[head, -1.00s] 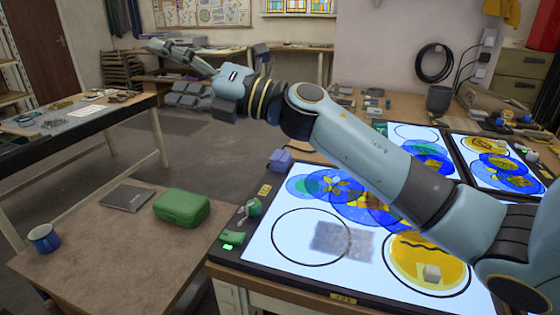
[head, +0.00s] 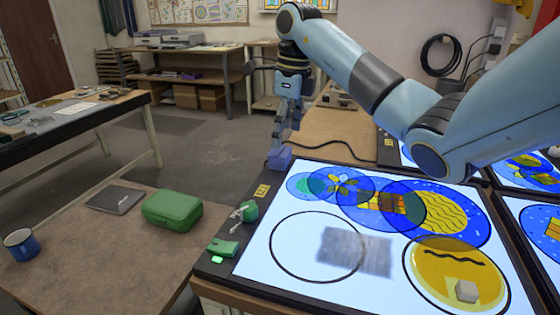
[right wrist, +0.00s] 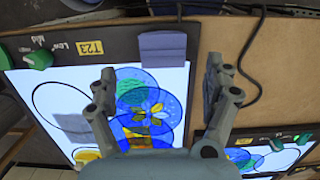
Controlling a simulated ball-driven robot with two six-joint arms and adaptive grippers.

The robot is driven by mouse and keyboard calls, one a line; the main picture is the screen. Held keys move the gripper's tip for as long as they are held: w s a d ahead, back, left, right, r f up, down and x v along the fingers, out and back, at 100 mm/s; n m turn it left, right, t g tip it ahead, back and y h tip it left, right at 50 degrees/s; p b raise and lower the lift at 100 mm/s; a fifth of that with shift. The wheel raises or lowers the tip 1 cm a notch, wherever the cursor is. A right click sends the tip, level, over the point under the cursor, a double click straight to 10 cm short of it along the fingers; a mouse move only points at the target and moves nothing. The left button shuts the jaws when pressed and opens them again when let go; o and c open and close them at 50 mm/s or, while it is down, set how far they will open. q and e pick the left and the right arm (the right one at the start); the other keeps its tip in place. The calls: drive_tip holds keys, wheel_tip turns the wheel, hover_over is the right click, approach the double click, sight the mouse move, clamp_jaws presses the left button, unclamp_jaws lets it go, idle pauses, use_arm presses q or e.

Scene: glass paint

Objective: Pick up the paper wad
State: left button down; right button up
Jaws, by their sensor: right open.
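The paper wad (head: 279,158) looks like a folded blue-purple pad. It stands at the far left corner of the light table, on the dark frame or right beside it. It also shows in the right wrist view (right wrist: 163,46), top centre, with layered folds. My right gripper (head: 282,134) points down just above the wad in the head view. In the right wrist view the gripper (right wrist: 160,76) is open, its fingers spread wide to either side of the wad's line, with nothing between the tips. My left gripper is not in view.
The lit light table (head: 290,281) carries coloured glass discs and a grey smudged patch (head: 355,250). A small pale block (head: 466,291) sits on the yellow disc. A green knob (head: 249,211) is near the wad. A dark cable (head: 335,145) runs behind it.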

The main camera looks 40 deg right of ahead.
sight(280, 151)
drive_tip(key=f, duration=0.3)
drive_tip(key=w+f, duration=0.1)
drive_tip(key=f, duration=0.2)
drive_tip(key=shift+a, duration=0.1)
drive_tip(key=c, duration=0.9)
